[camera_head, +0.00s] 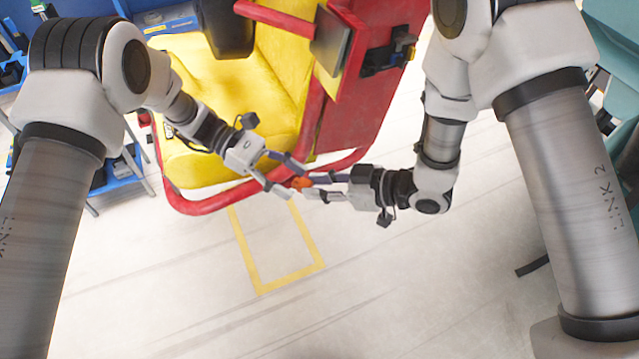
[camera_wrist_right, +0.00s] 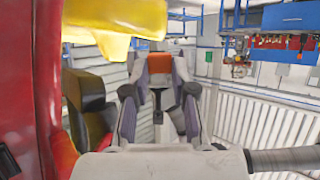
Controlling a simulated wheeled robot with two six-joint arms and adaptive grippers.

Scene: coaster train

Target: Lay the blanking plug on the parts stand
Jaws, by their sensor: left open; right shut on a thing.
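The blanking plug appears to be the small orange piece (camera_head: 300,183) in the middle of the head view, in front of the red and yellow coaster car. My right gripper (camera_head: 312,187) is shut on it and holds it in the air. The plug also shows in the right wrist view (camera_wrist_right: 160,64), between the fingertips. My left gripper (camera_head: 291,177) is open, with its fingers on either side of the plug. I cannot tell whether they touch it. I cannot make out for certain which thing is the parts stand.
The coaster car has a yellow seat (camera_head: 220,85) and a red side panel (camera_head: 365,110), close beyond both grippers. A blue stand (camera_head: 122,172) is at the left. A yellow rectangle (camera_head: 259,279) marks the pale floor, which is clear in front.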

